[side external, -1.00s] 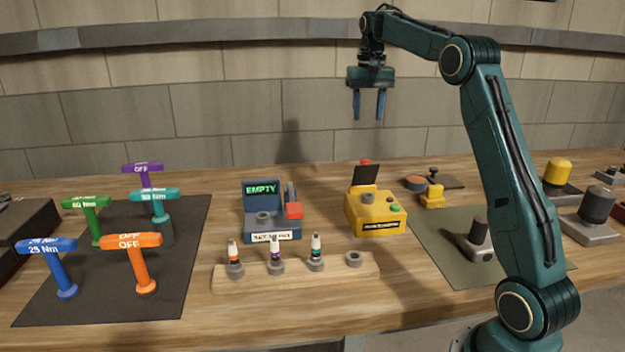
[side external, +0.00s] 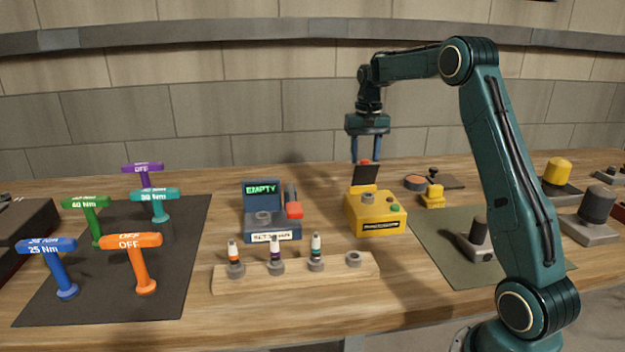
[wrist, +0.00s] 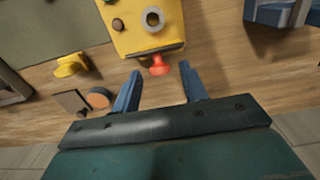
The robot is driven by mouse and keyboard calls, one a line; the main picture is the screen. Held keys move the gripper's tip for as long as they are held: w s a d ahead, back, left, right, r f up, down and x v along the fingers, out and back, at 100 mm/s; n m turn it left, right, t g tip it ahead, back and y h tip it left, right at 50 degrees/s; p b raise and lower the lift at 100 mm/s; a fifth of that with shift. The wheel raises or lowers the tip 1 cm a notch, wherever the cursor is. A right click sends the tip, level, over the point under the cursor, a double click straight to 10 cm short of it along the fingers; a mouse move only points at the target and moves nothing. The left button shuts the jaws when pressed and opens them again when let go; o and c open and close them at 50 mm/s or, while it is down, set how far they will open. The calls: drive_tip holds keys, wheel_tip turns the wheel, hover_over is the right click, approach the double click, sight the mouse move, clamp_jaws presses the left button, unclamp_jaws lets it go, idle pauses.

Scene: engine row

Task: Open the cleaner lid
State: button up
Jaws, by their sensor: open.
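The cleaner appears to be the yellow box (side external: 376,218); its front label is too small to read. Its dark lid (side external: 365,174) stands up at the back edge, tilted, with a red knob (wrist: 159,66) at its far end. A grey ring-shaped socket (wrist: 153,18) shows uncovered on the box top. My gripper (side external: 366,157) points down at the raised lid and is open. In the wrist view its blue fingertips (wrist: 160,72) are on either side of the red knob. I cannot tell whether either finger touches it.
A blue device (side external: 272,214) reading EMPTY stands left of the box. A wooden rack (side external: 330,281) with several small bottles lies in front. A small yellow part (side external: 432,197) and a round dark-rimmed dish (side external: 415,182) are close on the right. Coloured T-handles stand far left.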

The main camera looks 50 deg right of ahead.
drive_tip(key=shift+f, duration=0.55)
clamp_jaws()
drive_tip(key=shift+w+d, duration=0.1)
drive_tip(key=shift+w, duration=0.1)
drive_tip(key=shift+w+d+g+y, duration=0.1)
drive_tip(key=shift+w+g+y, duration=0.1)
drive_tip(key=shift+g+y, duration=0.15)
drive_tip(key=shift+w+d, duration=0.1)
drive_tip(key=shift+g+y, duration=0.25)
